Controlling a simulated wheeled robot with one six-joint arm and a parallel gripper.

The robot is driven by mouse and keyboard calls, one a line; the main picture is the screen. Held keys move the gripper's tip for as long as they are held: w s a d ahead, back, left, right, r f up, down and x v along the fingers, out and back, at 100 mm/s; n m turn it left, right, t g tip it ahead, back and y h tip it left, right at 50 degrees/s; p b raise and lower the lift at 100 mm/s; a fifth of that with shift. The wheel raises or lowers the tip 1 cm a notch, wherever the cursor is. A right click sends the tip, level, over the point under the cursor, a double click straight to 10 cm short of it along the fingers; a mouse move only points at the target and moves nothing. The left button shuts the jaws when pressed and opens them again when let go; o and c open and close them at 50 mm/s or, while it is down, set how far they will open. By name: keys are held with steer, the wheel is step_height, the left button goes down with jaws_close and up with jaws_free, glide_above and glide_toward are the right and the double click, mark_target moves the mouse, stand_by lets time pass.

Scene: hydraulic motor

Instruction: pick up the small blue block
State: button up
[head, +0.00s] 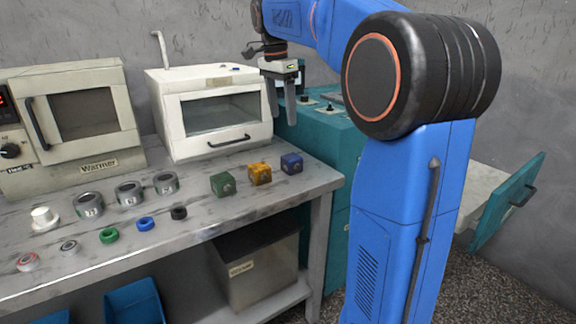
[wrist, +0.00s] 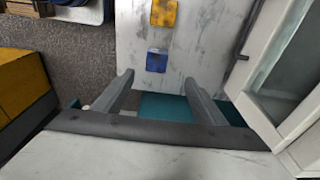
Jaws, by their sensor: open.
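The small blue block (head: 291,163) stands on the grey workbench near its right end, the rightmost of a row of three blocks. My gripper (head: 281,105) hangs above and behind the block, in front of the white oven's right side, fingers pointing down. Its two fingers are apart and empty in the wrist view (wrist: 158,80). Nothing touches the block.
A yellow block (head: 260,173) sits just left of the blue one, then a green block (head: 223,184). The white oven (head: 212,145) stands behind them. A teal cabinet (head: 335,150) adjoins the bench's right end. Rings and cylinders (head: 129,192) occupy the bench's left part.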

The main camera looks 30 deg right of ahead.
glide_above(292, 157)
steer(key=a, duration=0.2)
steer(key=f, duration=1)
steer(key=shift+w+d+f, duration=0.1)
steer(key=shift+w+d, duration=0.1)
steer(key=shift+w, duration=0.15)
steer(key=f, duration=0.1)
steer(key=d+f, duration=0.1)
steer(key=f, duration=0.2)
steer(key=shift+s+d, duration=0.25)
steer(key=shift+s, duration=0.1)
steer(key=shift+f, duration=0.7)
steer(key=shift+c, duration=0.4)
steer(key=c, duration=1.4)
steer(key=shift+w+r, duration=0.1)
steer(key=shift+r, duration=0.05)
